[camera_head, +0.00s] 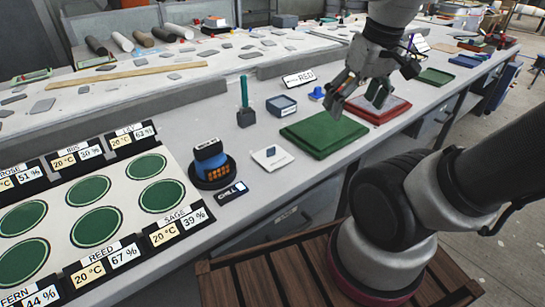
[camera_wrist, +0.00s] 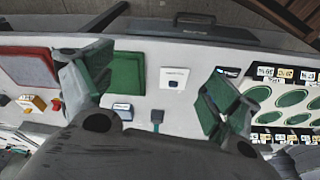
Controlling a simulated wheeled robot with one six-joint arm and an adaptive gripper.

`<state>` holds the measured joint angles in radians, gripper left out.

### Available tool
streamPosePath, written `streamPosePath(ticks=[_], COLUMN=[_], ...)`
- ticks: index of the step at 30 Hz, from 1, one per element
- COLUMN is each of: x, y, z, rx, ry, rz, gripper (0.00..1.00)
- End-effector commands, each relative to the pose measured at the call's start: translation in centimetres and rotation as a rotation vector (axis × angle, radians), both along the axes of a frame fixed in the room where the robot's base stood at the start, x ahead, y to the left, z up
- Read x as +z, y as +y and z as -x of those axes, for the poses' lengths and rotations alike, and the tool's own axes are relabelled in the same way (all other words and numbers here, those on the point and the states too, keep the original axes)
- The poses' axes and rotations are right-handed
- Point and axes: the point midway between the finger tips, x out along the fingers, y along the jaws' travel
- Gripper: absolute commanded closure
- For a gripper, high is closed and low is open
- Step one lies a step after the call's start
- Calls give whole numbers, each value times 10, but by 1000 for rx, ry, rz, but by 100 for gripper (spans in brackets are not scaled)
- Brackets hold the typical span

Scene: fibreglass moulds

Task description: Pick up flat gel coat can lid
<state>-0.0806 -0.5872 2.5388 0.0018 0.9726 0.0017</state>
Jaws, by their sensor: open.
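I cannot pick out a flat gel coat can lid for certain in either view. In the wrist view my gripper (camera_wrist: 157,90) is also wide open. Its left finger hides part of the green tray.
A green tray (camera_head: 323,134) and a red tray (camera_head: 378,107) lie near the front edge. Behind are a blue-grey box (camera_head: 281,106) and a green-handled tool (camera_head: 245,104). A blue device (camera_head: 209,160) and a board of green discs (camera_head: 95,228) stand left.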

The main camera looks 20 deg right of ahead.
Motion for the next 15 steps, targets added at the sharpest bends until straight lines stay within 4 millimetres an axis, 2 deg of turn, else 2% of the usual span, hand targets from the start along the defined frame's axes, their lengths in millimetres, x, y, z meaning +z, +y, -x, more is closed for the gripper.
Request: streamPosePath(ticks=[3, 7, 11, 15], x=[-28, -61, -98, -140], y=[19, 42, 66, 91], z=[-27, -62, -96, -129], rx=[55, -21, -200, -482], ry=[142, 247, 312, 334], rz=[15, 23, 32, 38], gripper=[0, 0, 0, 0])
